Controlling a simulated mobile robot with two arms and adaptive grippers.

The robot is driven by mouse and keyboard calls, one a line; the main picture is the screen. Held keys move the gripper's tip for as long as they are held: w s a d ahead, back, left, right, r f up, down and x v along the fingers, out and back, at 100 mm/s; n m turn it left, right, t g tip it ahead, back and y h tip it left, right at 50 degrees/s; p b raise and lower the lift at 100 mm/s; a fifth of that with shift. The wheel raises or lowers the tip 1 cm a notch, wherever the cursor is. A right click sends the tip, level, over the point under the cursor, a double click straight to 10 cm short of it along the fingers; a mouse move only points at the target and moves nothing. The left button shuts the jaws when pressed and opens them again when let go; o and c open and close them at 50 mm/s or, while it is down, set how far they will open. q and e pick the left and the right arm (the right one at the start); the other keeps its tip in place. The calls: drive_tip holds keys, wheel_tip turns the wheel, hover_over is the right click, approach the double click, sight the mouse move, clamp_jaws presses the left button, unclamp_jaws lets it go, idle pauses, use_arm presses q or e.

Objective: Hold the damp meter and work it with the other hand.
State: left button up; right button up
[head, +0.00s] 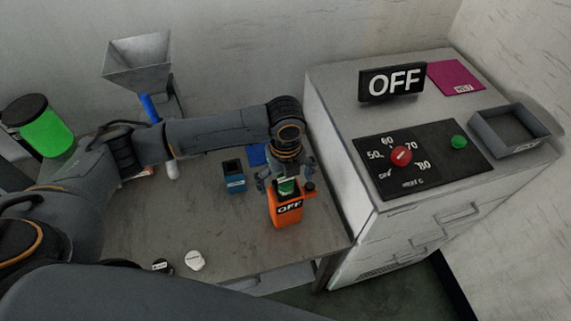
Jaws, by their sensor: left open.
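The damp meter appears to be the orange box (287,211) with a dark "OFF" panel on its front, standing on the grey table near its right edge. Its top shows a green patch and a small dark knob. My left gripper (287,184) points down at the top of the orange box, its fingers open around the green patch. I cannot tell whether the fingers touch it. My right gripper is not in view.
A blue container (233,178) stands left of the orange box. A white cabinet (335,130) with a dial panel (430,180), an OFF sign (392,83) and a grey tray (483,131) is at the right. A hopper (138,62) and green jar (45,133) are at the left. Small pieces (195,261) lie in front.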

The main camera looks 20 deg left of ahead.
sight(293, 201)
use_arm(q)
drive_tip(key=shift+f, duration=1.35)
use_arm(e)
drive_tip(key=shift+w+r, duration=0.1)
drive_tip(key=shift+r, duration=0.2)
use_arm(q)
drive_tip(key=shift+c, duration=0.4)
drive_tip(key=c, duration=1.1)
drive_tip(key=o, duration=0.6)
drive_tip(key=shift+c, duration=0.2)
drive_tip(key=c, duration=0.5)
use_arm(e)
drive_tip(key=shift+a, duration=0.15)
use_arm(q)
drive_tip(key=shift+o, duration=0.2)
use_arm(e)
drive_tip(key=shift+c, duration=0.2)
